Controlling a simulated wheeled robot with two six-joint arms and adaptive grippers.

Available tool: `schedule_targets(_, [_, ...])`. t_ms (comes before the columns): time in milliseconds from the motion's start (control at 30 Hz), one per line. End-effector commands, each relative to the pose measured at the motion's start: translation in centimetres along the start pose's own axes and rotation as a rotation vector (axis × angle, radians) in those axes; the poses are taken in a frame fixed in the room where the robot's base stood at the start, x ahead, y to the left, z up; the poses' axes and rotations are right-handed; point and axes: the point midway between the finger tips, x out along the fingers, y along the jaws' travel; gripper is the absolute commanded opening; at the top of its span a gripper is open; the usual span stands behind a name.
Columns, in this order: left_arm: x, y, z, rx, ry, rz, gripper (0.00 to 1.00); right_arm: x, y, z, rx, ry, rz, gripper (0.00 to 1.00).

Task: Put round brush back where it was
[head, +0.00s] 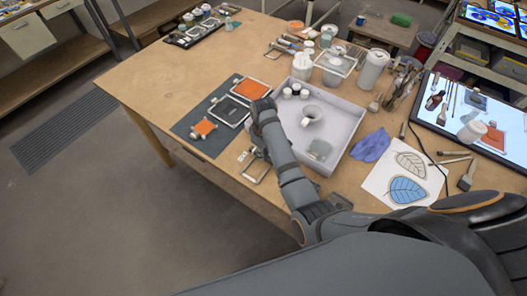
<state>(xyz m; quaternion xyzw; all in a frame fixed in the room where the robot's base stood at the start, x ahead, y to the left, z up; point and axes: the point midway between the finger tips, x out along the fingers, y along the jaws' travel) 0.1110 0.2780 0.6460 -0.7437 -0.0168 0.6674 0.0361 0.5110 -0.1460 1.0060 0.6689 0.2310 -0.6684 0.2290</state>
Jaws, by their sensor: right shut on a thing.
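My right arm reaches in from the lower right over the white tray's left side. Its gripper (258,152) is low by the table's front edge, left of the tray (338,168). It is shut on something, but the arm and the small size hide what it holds. I cannot pick out the round brush for certain. Several brushes stand in a bunch (398,88) right of the tray, and thin brushes lie on the lit panel (450,98). My left gripper is not in view.
A dark mat (192,142) with orange and black framed pieces lies left of the gripper. A purple cloth (371,146) and a leaf drawing sheet (385,192) lie to the right.

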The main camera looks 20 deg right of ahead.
Motion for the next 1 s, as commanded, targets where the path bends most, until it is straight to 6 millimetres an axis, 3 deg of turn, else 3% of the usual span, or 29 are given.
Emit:
schedule_targets(867, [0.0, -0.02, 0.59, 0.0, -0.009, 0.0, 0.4, 0.6, 0.02, -0.01, 0.0, 0.001, 0.001, 0.0])
schedule_targets(900, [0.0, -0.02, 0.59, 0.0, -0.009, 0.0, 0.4, 0.59, 0.02, -0.02, 0.0, 0.001, 0.001, 0.25])
schedule_targets(1000, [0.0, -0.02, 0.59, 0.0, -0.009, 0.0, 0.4, 0.59, 0.02, -0.01, 0.0, 0.001, 0.001, 0.39])
